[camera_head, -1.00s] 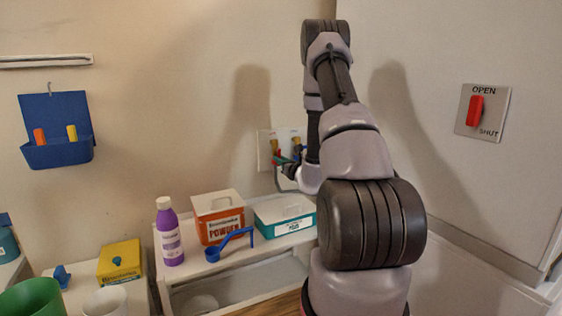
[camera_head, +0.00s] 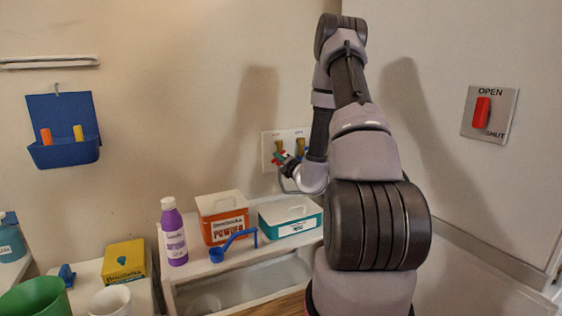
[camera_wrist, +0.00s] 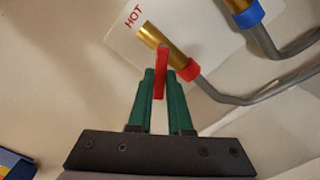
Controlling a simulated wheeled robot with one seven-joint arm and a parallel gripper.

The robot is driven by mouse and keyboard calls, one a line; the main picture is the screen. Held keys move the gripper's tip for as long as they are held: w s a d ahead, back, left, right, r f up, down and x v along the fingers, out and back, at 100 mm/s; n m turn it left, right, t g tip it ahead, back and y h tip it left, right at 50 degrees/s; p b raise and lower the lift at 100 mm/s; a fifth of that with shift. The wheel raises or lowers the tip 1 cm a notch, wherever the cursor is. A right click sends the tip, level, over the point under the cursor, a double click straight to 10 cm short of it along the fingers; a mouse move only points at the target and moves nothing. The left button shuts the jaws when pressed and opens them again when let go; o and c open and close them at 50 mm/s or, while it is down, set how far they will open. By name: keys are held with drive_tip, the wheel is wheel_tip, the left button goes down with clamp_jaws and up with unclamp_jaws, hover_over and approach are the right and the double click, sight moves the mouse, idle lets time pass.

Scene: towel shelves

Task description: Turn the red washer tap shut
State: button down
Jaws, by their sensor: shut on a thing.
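The red washer tap has a brass body (camera_wrist: 160,42) marked HOT, a red collar (camera_wrist: 189,70) and a red lever (camera_wrist: 160,75). In the wrist view the lever stands upright, oblique to the brass body. My gripper (camera_wrist: 160,82) has its green fingers shut on the lever, one on each side. In the head view the brass tap (camera_head: 278,146) is on the white wall plate (camera_head: 268,151), with my gripper (camera_head: 283,159) at it; the lever is hard to make out there.
A second brass tap (camera_head: 300,147) with a blue collar (camera_wrist: 249,16) is close on the right. Grey hoses (camera_wrist: 218,94) leave both collars. Below are a purple bottle (camera_head: 173,235), a powder box (camera_head: 222,220), a blue scoop (camera_head: 218,254) and a teal box (camera_head: 290,218). A red OPEN/SHUT switch (camera_head: 481,111) is right.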

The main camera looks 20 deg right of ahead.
drive_tip(key=shift+a+r+m, duration=0.1)
drive_tip(key=shift+r+m, duration=0.2)
drive_tip(key=shift+m, duration=0.9)
drive_tip(key=shift+a+r+m, duration=0.1)
drive_tip(key=shift+r+m, duration=0.15)
drive_tip(key=shift+m, duration=0.95)
drive_tip(key=shift+a+r+m, duration=0.1)
drive_tip(key=shift+r+m, duration=0.2)
drive_tip(key=shift+m, duration=0.9)
drive_tip(key=c, duration=0.8)
unclamp_jaws()
drive_tip(key=shift+c, duration=0.2)
drive_tip(key=shift+s, duration=0.1)
